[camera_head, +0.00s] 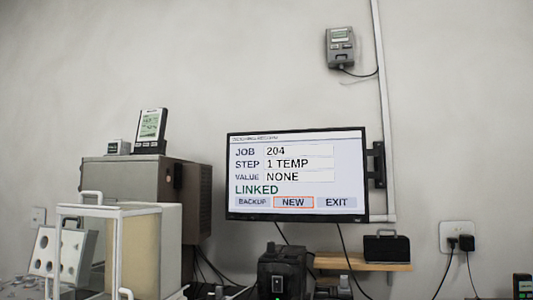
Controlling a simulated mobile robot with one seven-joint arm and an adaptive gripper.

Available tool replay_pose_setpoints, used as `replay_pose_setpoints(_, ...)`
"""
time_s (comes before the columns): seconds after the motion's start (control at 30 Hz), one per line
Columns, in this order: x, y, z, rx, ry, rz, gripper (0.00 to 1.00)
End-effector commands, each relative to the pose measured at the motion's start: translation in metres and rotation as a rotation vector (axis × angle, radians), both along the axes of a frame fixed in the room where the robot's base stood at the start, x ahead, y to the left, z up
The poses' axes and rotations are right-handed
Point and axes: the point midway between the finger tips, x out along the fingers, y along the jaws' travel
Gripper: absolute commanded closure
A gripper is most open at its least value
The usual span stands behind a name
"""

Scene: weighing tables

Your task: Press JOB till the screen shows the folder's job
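The screen (297,174) hangs on the wall at the middle right. It reads JOB 204, STEP 1 TEMP, VALUE NONE, and LINKED in green. Along its bottom are BACKUP, NEW and EXIT, with NEW (293,202) outlined in orange. I see no folder that I can make out and no key marked JOB; JOB shows only as a label on the screen. My gripper is not in view.
A glass-sided case (150,250) with handles stands at the lower left, before a large grey-brown box (125,180). A dark device (282,272) stands at the bottom centre. A wooden shelf (355,262) holds a small black box (386,247). A grey unit (340,48) hangs high on the wall.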

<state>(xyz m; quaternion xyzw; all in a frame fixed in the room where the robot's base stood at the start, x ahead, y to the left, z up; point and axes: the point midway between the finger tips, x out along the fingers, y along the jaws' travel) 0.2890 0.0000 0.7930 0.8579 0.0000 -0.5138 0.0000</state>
Motion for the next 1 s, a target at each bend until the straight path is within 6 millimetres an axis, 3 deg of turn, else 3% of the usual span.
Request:
replay_pose_setpoints(0.17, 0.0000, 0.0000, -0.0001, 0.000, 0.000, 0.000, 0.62)
replay_pose_setpoints(0.5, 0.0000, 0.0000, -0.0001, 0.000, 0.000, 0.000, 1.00)
replay_pose_setpoints(1.0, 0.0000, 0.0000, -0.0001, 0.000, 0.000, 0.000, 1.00)
